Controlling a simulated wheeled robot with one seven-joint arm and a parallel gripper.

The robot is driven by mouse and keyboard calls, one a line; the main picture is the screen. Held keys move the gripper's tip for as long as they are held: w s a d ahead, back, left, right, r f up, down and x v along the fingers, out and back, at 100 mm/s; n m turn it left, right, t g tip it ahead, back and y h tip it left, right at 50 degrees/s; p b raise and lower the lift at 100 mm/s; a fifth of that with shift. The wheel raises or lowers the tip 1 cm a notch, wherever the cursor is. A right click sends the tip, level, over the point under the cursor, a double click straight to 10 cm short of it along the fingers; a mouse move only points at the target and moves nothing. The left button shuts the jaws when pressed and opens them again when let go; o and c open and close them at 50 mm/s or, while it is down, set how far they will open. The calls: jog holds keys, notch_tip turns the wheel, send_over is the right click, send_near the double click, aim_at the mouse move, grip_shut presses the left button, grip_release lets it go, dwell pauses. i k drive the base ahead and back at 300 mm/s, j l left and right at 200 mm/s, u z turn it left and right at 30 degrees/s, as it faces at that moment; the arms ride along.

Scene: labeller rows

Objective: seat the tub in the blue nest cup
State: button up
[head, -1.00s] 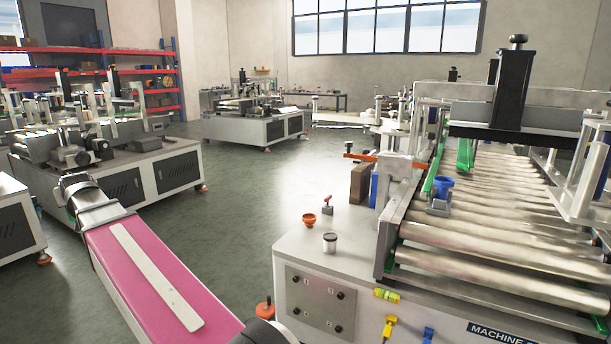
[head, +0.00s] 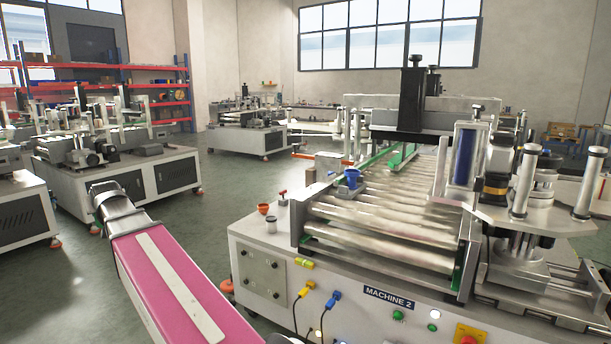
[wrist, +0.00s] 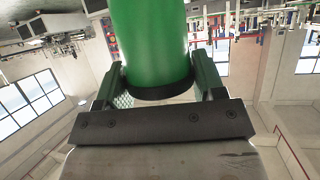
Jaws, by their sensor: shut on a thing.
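In the wrist view my gripper (wrist: 158,78) is shut on a green cylindrical tub (wrist: 151,45) with a dark rim at its near end. The tub stands between both fingers, and its far end is cut off by the frame. The gripper and the held tub are not visible in the head view. The blue nest cup (head: 352,178) sits at the left end of the machine's rollers, well away from my arm. I see nothing in it, but its inside is too small to tell.
An orange cup (head: 263,208), a small grey canister with a dark top (head: 271,225) and a red-knobbed piece (head: 283,194) stand on the machine's left corner. The roller bed (head: 370,210) and tall posts (head: 525,180) lie to the right. Open floor (head: 215,185) is at left.

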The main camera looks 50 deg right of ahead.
aim_at(353, 174)
jog(key=k+z, duration=0.1)
jog(key=z, duration=0.35)
jog(key=k+z, duration=0.1)
jog(key=z, duration=0.35)
jog(key=k+l+z, duration=0.1)
jog(key=z, duration=0.35)
